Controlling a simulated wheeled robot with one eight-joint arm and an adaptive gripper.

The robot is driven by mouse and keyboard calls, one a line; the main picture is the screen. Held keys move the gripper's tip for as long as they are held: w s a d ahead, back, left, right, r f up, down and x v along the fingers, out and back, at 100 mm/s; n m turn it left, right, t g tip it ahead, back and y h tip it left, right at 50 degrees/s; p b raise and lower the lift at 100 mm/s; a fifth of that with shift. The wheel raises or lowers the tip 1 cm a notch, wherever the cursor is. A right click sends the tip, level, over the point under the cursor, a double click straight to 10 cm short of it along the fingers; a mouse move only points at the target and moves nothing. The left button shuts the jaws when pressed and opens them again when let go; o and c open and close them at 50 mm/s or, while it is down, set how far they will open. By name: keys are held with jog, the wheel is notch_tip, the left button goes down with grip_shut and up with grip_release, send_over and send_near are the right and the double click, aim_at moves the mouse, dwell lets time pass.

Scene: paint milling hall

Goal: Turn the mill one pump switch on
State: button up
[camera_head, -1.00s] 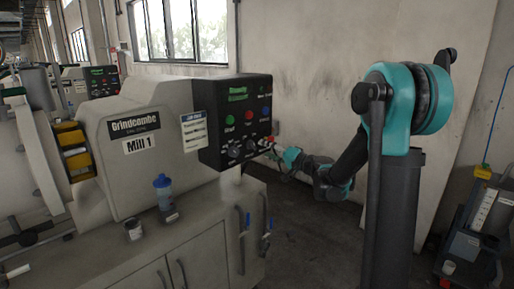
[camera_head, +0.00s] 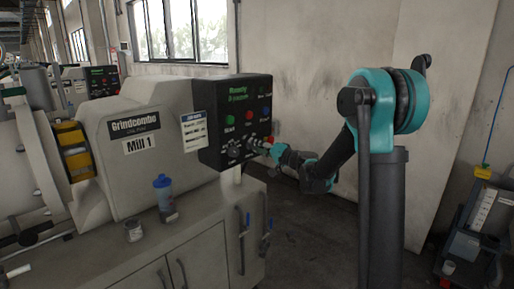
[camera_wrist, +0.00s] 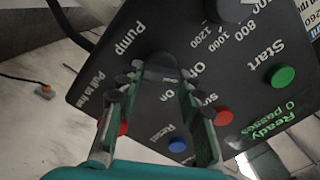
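The mill one control panel (camera_head: 236,122) is a dark box on the Mill 1 housing. The panel also fills much of the wrist view (camera_wrist: 255,45), with "Pump" printed near the pump switch. That switch is a dark rotary knob (camera_wrist: 160,68), seen between my fingertips. My gripper (camera_wrist: 160,82) is at the panel face, its two fingers apart on either side of the knob. Whether they touch it is unclear. In the head view my gripper (camera_head: 260,147) reaches the panel's lower right. The knob's pointer direction cannot be made out.
A green start button (camera_wrist: 283,76), a blue reset button (camera_wrist: 177,146) and a red button (camera_wrist: 223,117) are close around my fingers. A blue-capped bottle (camera_head: 165,198) and a small can (camera_head: 133,230) stand on the cabinet. A trolley (camera_head: 470,245) stands far right.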

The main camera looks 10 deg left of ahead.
jog(key=c, duration=0.4)
jog(key=shift+c, duration=0.2)
jog(key=shift+m, duration=0.3)
jog(key=m, duration=1.1)
jog(key=shift+f, duration=0.25)
jog(key=shift+m, duration=0.3)
jog(key=o, duration=1.2)
jog(key=shift+c, duration=0.2)
